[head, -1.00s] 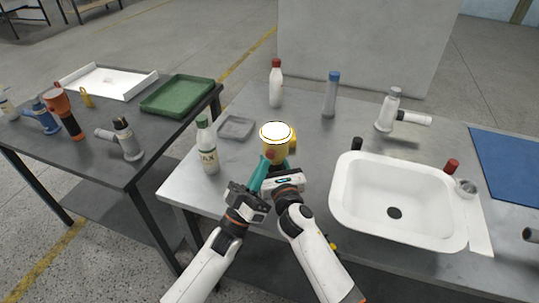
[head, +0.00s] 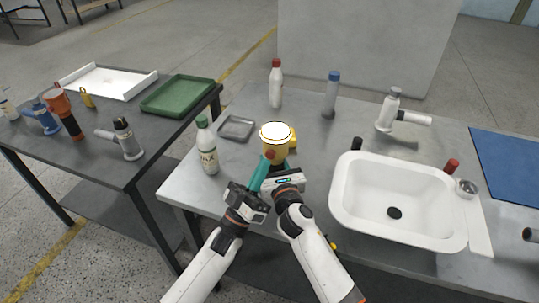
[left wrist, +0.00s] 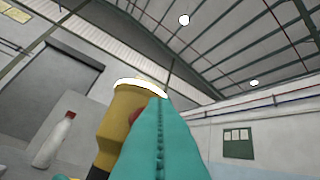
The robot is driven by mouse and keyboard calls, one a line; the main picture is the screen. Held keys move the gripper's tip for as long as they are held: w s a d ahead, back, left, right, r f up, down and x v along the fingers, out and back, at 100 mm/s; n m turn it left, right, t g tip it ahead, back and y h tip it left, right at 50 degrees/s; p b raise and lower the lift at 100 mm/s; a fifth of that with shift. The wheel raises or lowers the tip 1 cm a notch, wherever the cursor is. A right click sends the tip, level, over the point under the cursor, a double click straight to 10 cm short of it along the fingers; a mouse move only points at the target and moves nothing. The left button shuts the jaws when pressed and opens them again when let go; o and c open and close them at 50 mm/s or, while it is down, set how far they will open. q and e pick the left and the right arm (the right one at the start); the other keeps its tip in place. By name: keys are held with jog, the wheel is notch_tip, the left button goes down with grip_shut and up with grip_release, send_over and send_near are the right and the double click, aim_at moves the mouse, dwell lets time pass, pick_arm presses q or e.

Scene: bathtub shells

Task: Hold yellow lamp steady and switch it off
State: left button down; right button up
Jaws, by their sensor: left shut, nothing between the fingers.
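The yellow lamp (head: 272,150) stands on the grey table left of the sink, with a bright white top and a red button (head: 268,155) on its near side. In the left wrist view the lamp (left wrist: 124,112) is close, and the red button (left wrist: 136,115) is partly hidden behind the teal fingers. My left gripper (head: 261,166) is shut and empty, its fingertips at the button; I cannot tell if they press it. My right gripper (head: 277,168) is at the lamp's near right side; its fingers are largely hidden, so its grip is unclear.
A white bottle with a green cap (head: 207,150) and a small grey tray (head: 237,127) stand left of the lamp. A red-capped bottle (head: 275,85) and a blue-capped tube (head: 331,96) stand behind. The white sink (head: 345,205) is to the right.

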dwell(0.8)
pick_arm(q)
jog(key=shift+w+d, duration=0.15)
jog(key=shift+w, duration=0.25)
jog(key=shift+w+d, duration=0.1)
jog(key=shift+w, duration=0.65)
dwell(1.0)
jog(key=shift+s+a, duration=0.25)
jog(key=shift+s, duration=0.85)
jog(key=shift+s+a, duration=0.25)
jog(key=shift+s, duration=0.55)
jog(key=shift+s+a, duration=0.3)
jog(key=shift+s, duration=0.5)
jog(key=shift+s+a, duration=0.25)
jog(key=shift+s, duration=0.55)
